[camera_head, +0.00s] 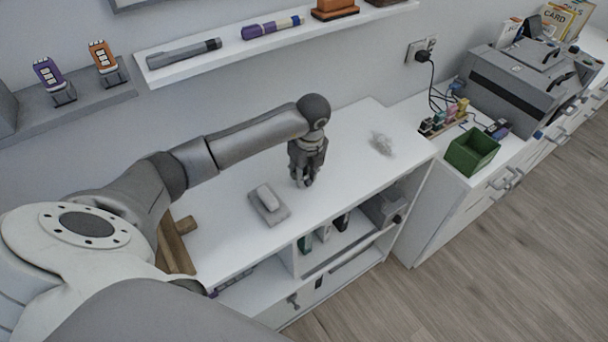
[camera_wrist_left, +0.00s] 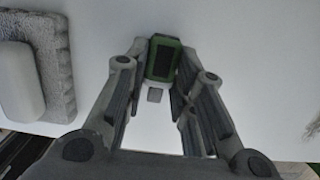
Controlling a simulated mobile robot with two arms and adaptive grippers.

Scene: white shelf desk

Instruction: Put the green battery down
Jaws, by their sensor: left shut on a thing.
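In the left wrist view, the green battery (camera_wrist_left: 162,60) has a green edge, a dark face and a pale tab. It sits between the fingertips of my left gripper (camera_wrist_left: 158,75), which is shut on it. Below it is the white desk top (camera_head: 350,135); I cannot tell whether the battery touches it. In the head view, my left gripper (camera_head: 305,177) points down at the middle of the desk top, and the battery is hidden there. My right gripper is not in view.
A grey stone-like tray with a white block (camera_head: 268,203) lies left of the gripper. A wispy grey patch (camera_head: 381,143) is to the right. A green bin (camera_head: 472,151) and a grey machine (camera_head: 515,85) stand on the right cabinet. Free white surface surrounds the gripper.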

